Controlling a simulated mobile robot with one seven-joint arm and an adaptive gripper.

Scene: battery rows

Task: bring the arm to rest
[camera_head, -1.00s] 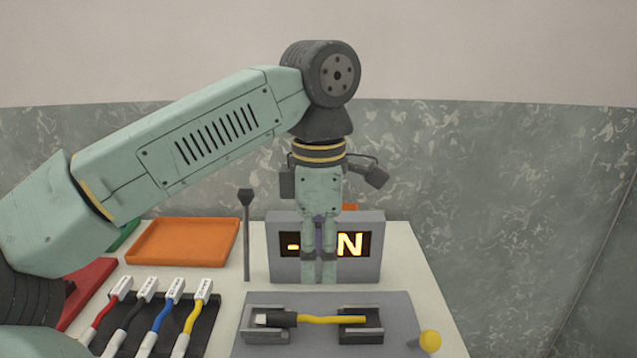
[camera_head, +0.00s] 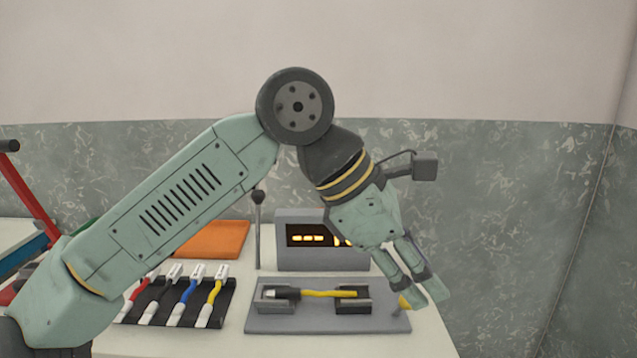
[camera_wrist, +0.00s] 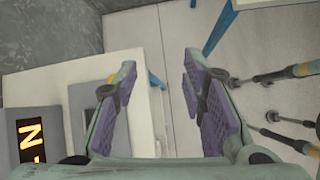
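My arm reaches in from the left in the head view, with its elbow high over the bench and its wrist slanting down to the right. My gripper (camera_head: 428,297) hangs at the bench's right side, beside the yellow knob (camera_head: 405,302) in the picture. In the wrist view my gripper (camera_wrist: 160,80) has its purple-padded fingers well apart. Nothing is between them; pale floor shows through the gap.
A grey fixture (camera_head: 285,322) holds a yellow cable (camera_head: 325,293). Behind it stands a display box (camera_head: 322,263), partly hidden. A dark rack (camera_head: 228,300) with several coloured leads and an orange tray (camera_head: 225,240) lie left. Floor is free beyond the bench's right edge.

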